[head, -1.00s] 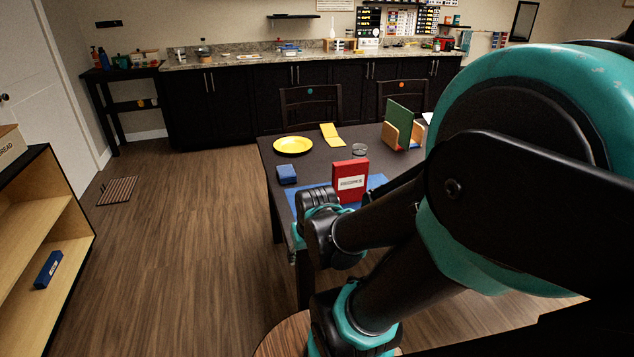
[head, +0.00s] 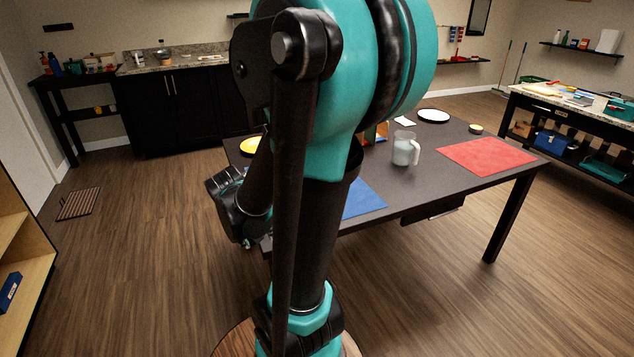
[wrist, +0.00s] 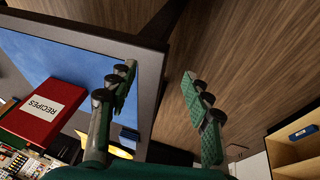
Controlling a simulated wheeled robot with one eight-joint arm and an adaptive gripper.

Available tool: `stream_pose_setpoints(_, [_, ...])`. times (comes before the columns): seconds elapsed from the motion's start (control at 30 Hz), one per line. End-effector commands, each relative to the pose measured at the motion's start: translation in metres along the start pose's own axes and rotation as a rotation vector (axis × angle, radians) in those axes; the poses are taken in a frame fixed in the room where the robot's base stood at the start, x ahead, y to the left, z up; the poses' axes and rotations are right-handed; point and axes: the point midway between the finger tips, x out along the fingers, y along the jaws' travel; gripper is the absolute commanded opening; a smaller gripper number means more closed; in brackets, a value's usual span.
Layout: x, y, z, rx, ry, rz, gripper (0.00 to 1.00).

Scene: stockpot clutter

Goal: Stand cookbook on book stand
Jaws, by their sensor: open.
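The cookbook, a red book marked RECIPES (wrist: 45,108), stands on the blue mat (wrist: 60,62) at the left of the wrist view. My arm hides it in the head view. My gripper (wrist: 158,80) is open and empty, with its fingers to the right of the cookbook and apart from it, around the table's edge as seen from the wrist. The book stand (head: 377,132) shows only as a small wooden and green patch behind my arm in the head view. Most of it is hidden.
The dark table (head: 440,190) also holds a glass pitcher (head: 405,150), a red mat (head: 488,156), a white plate (head: 433,115) and a yellow plate (head: 250,146). A small blue box (wrist: 129,136) lies near the table edge. A low wooden shelf (head: 30,265) stands at the left.

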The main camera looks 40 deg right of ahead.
Motion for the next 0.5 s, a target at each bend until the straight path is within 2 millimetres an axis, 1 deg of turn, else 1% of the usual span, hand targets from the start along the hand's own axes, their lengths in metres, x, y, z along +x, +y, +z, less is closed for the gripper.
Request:
stream_pose_setpoints(0.17, [0.007, 0.024, -0.033, 0.104, -0.004, 0.148, 0.50])
stream_pose_setpoints(0.33, [0.014, 0.055, -0.076, 0.265, 0.028, 0.362, 0.50])
stream_pose_setpoints(0.5, [0.018, 0.081, -0.118, 0.442, 0.113, 0.577, 0.50])
